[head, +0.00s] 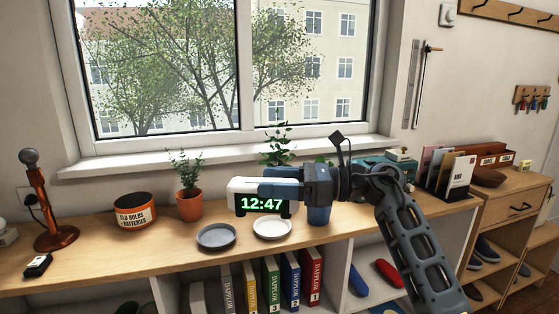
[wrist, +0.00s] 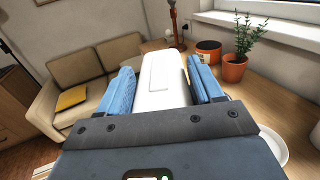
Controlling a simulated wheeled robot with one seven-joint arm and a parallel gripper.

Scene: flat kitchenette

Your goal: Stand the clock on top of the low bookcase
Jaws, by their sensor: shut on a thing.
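The clock (head: 243,203) is a white box with a dark face and green digits reading 12:47, facing the head camera. My gripper (head: 268,191) is shut on it from the right in the head view. In the wrist view the white clock (wrist: 162,80) lies between the two blue fingers (wrist: 162,88). The clock is upright, over the wooden top of the low bookcase (head: 120,252), behind two small plates. I cannot tell whether its underside touches the top.
A grey plate (head: 216,236) and a white plate (head: 272,228) lie in front of the clock. A potted plant (head: 189,203) and a bulb tin (head: 134,212) stand to the left. A dark blue cup (head: 318,215) is just right, below my gripper. The front left of the top is mostly clear.

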